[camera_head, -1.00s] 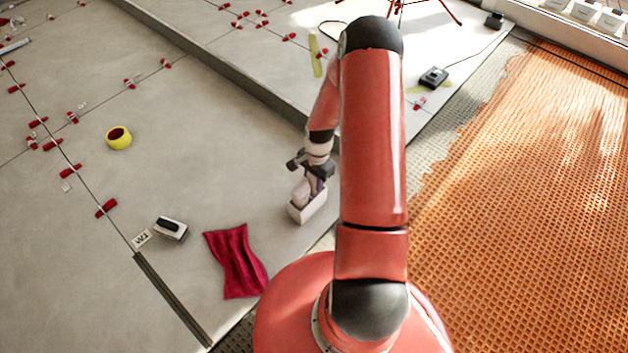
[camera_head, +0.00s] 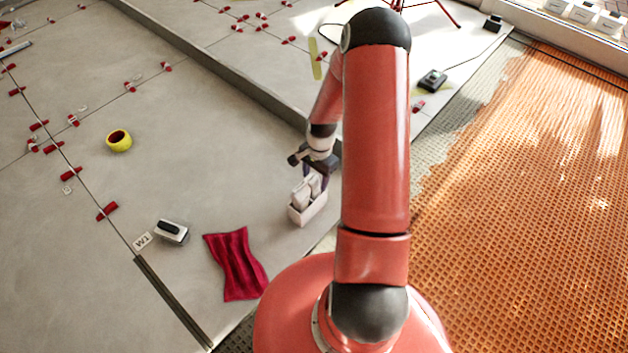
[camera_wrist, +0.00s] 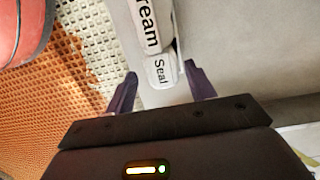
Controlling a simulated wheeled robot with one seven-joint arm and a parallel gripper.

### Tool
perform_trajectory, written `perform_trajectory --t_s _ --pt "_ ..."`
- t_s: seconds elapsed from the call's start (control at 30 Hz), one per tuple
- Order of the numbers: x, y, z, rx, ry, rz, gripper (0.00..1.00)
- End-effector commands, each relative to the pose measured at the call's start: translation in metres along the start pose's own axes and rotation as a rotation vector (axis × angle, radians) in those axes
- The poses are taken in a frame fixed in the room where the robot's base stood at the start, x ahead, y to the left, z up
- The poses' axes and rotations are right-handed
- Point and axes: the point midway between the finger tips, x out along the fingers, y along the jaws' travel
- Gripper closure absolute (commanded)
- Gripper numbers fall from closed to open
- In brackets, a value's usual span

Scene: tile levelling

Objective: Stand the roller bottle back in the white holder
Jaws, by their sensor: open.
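The white holder (camera_head: 309,213) stands on the grey tiles left of my arm in the head view. Two pale bottles stand in it side by side, the left one (camera_head: 301,196) and the right one (camera_head: 315,184). In the wrist view one white bottle reads "ream" (camera_wrist: 148,22), its label cut off by the frame edge, and the other reads "Seal" (camera_wrist: 161,71). My gripper (camera_head: 316,172) is just above the holder, open, its fingers either side of the "Seal" bottle's end in the wrist view. No gap under either bottle shows; their bases are hidden in the holder.
A crimson cloth (camera_head: 236,263) lies left of the holder. A white and black block (camera_head: 171,231) and yellow tape roll (camera_head: 119,140) lie farther left. A raised slab edge (camera_head: 230,75) runs behind the holder. Orange matting (camera_head: 520,200) covers the right.

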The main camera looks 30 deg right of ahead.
Motion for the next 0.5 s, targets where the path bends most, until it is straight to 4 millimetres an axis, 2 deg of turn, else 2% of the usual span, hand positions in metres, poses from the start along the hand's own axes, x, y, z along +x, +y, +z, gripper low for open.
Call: perform_trajectory --t_s 0.03,0.1,0.4,0.5 --pt "-0.012 0.002 0.001 0.0 0.003 -0.001 0.45" --pt "-0.021 0.003 0.001 0.0 0.003 -0.002 0.45" --pt "-0.04 0.003 0.003 -0.007 0.003 0.0 0.45" --pt "-0.057 0.001 0.006 -0.045 0.024 -0.003 0.45"
